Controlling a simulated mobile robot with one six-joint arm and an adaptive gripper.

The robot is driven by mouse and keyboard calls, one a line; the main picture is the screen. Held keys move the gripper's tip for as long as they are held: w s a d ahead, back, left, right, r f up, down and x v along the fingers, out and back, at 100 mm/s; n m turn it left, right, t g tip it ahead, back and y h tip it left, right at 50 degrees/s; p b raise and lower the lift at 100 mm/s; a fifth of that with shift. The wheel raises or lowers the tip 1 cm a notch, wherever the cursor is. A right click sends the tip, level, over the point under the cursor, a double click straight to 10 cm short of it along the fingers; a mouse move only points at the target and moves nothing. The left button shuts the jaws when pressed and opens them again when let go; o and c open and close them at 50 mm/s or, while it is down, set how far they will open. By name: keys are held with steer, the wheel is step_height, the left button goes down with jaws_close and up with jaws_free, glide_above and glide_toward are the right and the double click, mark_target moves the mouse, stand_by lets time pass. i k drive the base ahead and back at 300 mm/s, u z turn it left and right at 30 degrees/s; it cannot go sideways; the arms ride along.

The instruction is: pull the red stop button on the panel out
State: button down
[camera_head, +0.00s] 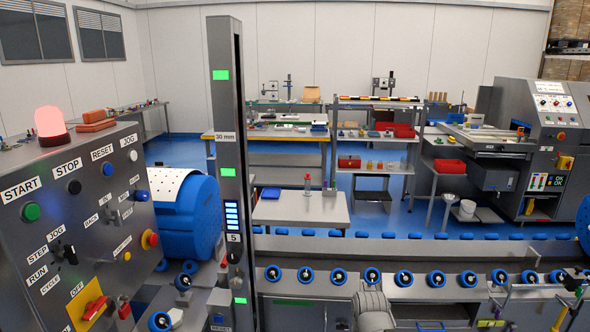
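The grey control panel (100,185) fills the left side of the view, its face angled toward the right. The red stop button (151,240), a mushroom head on a yellow collar, sits near the panel's right edge, below the middle. It is small here and I cannot tell whether it is pressed in or out. A black button (74,187) under the STOP label is a different one. I cannot make out my gripper in this view.
A red lamp (50,122) glows on top of the panel. A red-and-yellow rotary switch (92,307) is low on it. A grey post (230,130) with green lights stands right of the panel, before a blue drum (185,215). Blue-ringed rollers (371,275) line the conveyor.

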mark_target(152, 240)
steer(key=u, duration=1.5)
